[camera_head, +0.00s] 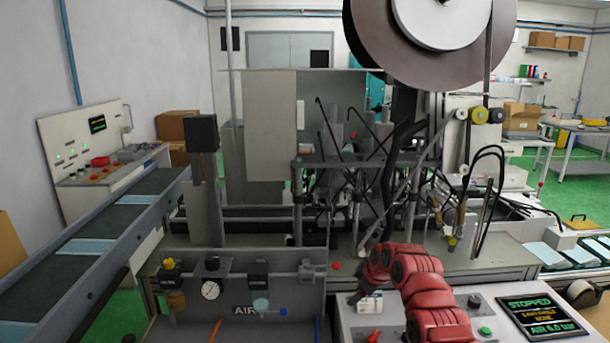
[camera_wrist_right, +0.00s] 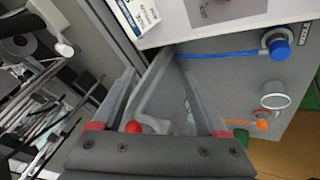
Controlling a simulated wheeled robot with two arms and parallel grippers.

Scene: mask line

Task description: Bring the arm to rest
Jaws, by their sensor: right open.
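My right arm is red and reaches in from the lower right in the head view. My right gripper (camera_head: 355,297) is mostly hidden by the arm, beside a small white labelled box (camera_head: 370,304). In the right wrist view my right gripper (camera_wrist_right: 157,75) has its two grey fingers spread apart, and nothing is clamped between them. The same white box (camera_wrist_right: 136,13) lies past the fingertips on the white panel edge. My left gripper is not in view.
A control panel with a STOPPED screen (camera_head: 540,315) is at the lower right. The machine with a big reel (camera_head: 370,40) fills the middle. A conveyor (camera_head: 100,240) runs along the left. A red ball knob (camera_wrist_right: 133,127) shows near the fingers.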

